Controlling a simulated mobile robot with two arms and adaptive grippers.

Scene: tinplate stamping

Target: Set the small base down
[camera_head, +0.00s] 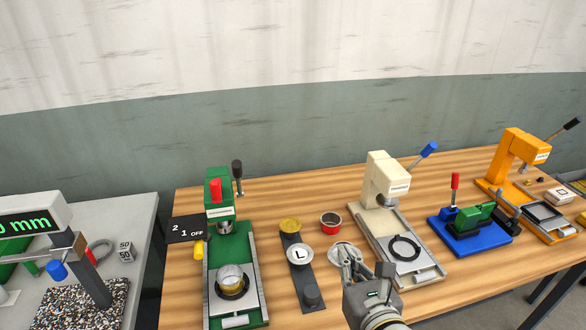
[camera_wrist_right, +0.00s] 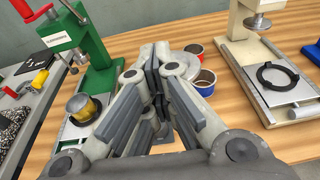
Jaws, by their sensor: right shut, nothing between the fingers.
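My right gripper (camera_head: 347,252) is shut and empty over the table, between the green press and the cream press; its closed fingers also fill the middle of the right wrist view (camera_wrist_right: 153,60). I cannot tell for sure which piece is the small base. A round gold-coloured piece (camera_head: 231,277) sits in a dark ring on the green press's plate. A red cup (camera_head: 331,220) stands just beyond my gripper. In the right wrist view a blue-sided cup (camera_wrist_right: 205,81) stands near the red one (camera_wrist_right: 195,50), partly behind my fingers. My left gripper is not in view.
The green press (camera_head: 219,185) stands left, the cream press (camera_head: 385,180) with a black ring (camera_head: 403,248) right. A dark strip (camera_head: 294,262) with a gold disc (camera_head: 290,225) and white "L" disc (camera_head: 300,254) lies between. Blue (camera_head: 470,237) and orange (camera_head: 519,160) machines stand further right.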

